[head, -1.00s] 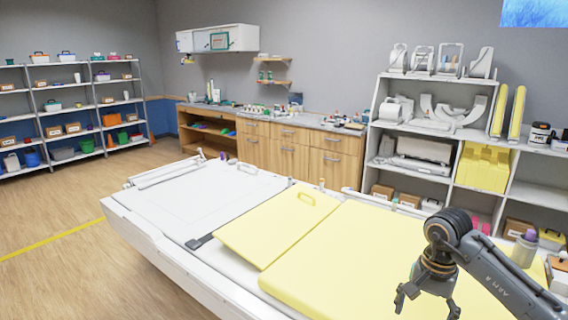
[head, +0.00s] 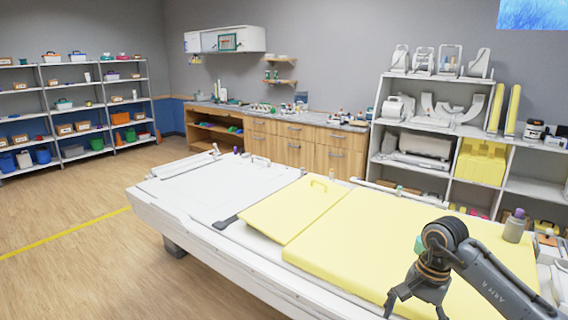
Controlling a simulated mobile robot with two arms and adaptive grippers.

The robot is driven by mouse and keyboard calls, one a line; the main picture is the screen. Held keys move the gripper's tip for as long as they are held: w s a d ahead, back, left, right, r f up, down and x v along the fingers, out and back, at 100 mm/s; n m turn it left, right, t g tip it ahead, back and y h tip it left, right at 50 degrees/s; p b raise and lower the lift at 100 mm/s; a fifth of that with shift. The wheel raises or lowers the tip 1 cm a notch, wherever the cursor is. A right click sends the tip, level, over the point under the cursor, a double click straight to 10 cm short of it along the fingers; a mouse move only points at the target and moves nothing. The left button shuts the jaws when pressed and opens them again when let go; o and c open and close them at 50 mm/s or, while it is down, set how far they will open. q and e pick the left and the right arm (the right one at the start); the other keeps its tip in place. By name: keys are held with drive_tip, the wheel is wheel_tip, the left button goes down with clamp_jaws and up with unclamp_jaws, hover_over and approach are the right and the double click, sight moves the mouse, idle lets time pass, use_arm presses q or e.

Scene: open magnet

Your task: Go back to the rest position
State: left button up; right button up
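My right gripper (head: 416,308) hangs at the lower right of the head view, over the near right part of the padded table. Its fingers are spread apart with nothing seen between them. The table has a white frame (head: 185,222) and a yellow pad (head: 375,245). A thinner yellow panel with a handle (head: 290,208) lies left of the pad. A small green thing (head: 419,244) shows beside my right wrist, and most of it is hidden. My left gripper is not in view.
A grey bottle with a purple cap (head: 515,228) stands at the table's right. White shelves (head: 374,125) with coils and yellow pads stand behind. A wooden counter (head: 295,150) runs along the back wall. The floor at left (head: 75,205) is clear.

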drive_tip(key=w+a+f+m+t+y, duration=0.2)
drive_tip(key=a+f+m+t+y, duration=0.1)
drive_tip(key=a+f+m+y, duration=1.2)
drive_tip(key=d+f+m+t+h+b, duration=0.1)
drive_tip(key=d+f+m+t+h, duration=0.2)
drive_tip(key=f+m, duration=0.6)
drive_tip(key=d+f+m+t+h, duration=0.1)
drive_tip(key=f+m+t+h, duration=0.35)
drive_tip(key=m, duration=0.75)
drive_tip(key=s+d+f+m+g+h, duration=0.1)
drive_tip(key=s+d+f+m+h, duration=0.3)
drive_tip(key=s+f+m, duration=0.55)
drive_tip(key=s+d+f+m+g+h, duration=0.1)
drive_tip(key=s+d+f+m+h, duration=0.25)
drive_tip(key=s+f+m, duration=0.6)
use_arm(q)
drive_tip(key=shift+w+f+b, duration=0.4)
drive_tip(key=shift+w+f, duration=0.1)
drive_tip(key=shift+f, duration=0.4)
use_arm(e)
drive_tip(key=s+f+m+g, duration=0.3)
drive_tip(key=s+f, duration=0.3)
drive_tip(key=s, duration=0.8)
drive_tip(key=s+f+m+g+h, duration=0.1)
drive_tip(key=s+f+m+g, duration=0.2)
drive_tip(key=s, duration=1.2)
wheel_tip(320, 180, down, 3)
drive_tip(key=shift+f+g, duration=0.2)
drive_tip(key=shift+g, duration=0.45)
